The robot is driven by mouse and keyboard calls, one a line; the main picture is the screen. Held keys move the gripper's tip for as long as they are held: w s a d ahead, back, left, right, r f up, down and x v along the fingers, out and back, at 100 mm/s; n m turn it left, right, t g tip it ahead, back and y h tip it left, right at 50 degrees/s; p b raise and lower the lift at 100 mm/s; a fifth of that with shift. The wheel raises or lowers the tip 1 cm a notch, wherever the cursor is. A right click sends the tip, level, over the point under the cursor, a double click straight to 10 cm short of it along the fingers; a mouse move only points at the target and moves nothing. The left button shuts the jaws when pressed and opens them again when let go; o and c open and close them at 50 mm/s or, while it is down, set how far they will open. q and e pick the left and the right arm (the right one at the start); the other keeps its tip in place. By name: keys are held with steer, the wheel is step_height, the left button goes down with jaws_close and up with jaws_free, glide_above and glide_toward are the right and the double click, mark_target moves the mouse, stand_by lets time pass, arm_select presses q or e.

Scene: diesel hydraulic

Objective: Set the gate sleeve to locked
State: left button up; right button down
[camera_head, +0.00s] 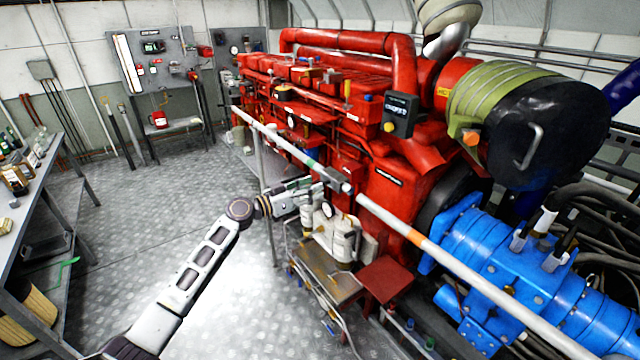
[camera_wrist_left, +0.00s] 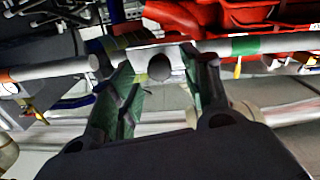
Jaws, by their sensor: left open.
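The gate rail (camera_head: 380,212) runs diagonally across the head view in front of the red engine. It has a green band (camera_head: 314,168) on its far part and an orange band (camera_head: 416,239) on its near part. The gate sleeve (camera_head: 334,178) is on the rail between these bands, partly hidden by my left gripper (camera_head: 322,184). In the left wrist view the sleeve (camera_wrist_left: 152,57) is pale with a dark round spot, and lies between the open fingers of my left gripper (camera_wrist_left: 160,72). I cannot tell whether they touch it. My right gripper is not in view.
The red engine (camera_head: 385,180) and a blue machine (camera_head: 500,270) stand behind the rail. A pump unit on a stand (camera_head: 335,285) is below the gripper. A workbench (camera_head: 55,180) is at the left. The floor between is clear.

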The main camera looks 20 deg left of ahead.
mark_target(329, 182)
arm_select(q)
steer(key=shift+p+x, duration=0.5)
steer(key=shift+x, duration=1.3)
steer(key=shift+c, duration=0.2)
jaws_close()
